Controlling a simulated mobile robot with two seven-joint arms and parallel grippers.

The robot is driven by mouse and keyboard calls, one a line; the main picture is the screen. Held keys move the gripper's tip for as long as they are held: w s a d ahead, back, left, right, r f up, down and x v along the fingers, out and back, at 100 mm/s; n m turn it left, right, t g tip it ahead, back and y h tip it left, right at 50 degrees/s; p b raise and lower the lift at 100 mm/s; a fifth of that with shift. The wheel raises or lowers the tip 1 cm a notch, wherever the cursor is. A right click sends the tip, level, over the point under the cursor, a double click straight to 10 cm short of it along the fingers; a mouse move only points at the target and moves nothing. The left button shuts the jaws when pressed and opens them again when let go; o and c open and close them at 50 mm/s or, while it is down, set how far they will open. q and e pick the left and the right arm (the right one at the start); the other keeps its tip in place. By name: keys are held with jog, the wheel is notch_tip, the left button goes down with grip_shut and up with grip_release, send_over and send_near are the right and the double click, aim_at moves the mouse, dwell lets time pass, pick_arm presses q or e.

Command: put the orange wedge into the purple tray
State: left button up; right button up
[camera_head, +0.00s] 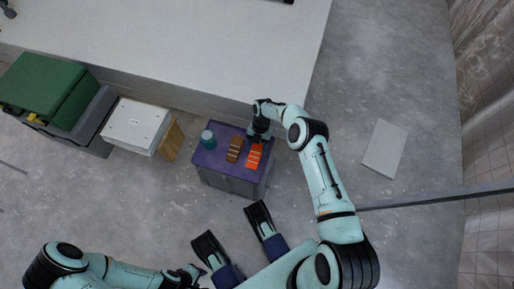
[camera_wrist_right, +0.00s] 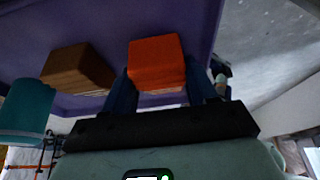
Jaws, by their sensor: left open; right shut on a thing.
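The orange wedge (camera_head: 254,156) shows over the right part of a purple-topped box (camera_head: 226,178), the only purple thing in view. The wedge also shows in the right wrist view (camera_wrist_right: 157,61), between the two fingers. My right gripper (camera_head: 258,137) is shut on it from the far side. Whether the wedge rests on the purple surface (camera_wrist_right: 205,22) or hangs just above it I cannot tell.
A brown wedge (camera_head: 234,149) lies left of the orange one, and a teal cup (camera_head: 208,139) stands at the box's left edge. A white box (camera_head: 136,125) and a green crate (camera_head: 48,87) stand further left. A pale bench (camera_head: 190,40) borders the far side. Floor on the right is mostly clear.

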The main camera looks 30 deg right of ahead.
pick_arm(q)
jog(key=shift+s+f, duration=0.1)
jog(key=shift+s, duration=0.15)
pick_arm(e)
jog(key=shift+f, duration=0.3)
jog(key=shift+f, duration=0.15)
jog(key=o, duration=1.1)
jog(key=shift+c, duration=0.2)
pick_arm(q)
jog(key=shift+w+r+p, duration=0.2)
jog(key=shift+w+p, duration=0.05)
jog(key=shift+w, duration=0.25)
jog(key=shift+w+r+p, duration=0.2)
jog(key=shift+w+p, duration=0.05)
jog(key=shift+w, duration=0.25)
pick_arm(e)
jog(key=v, duration=1.2)
jog(key=shift+a, duration=0.1)
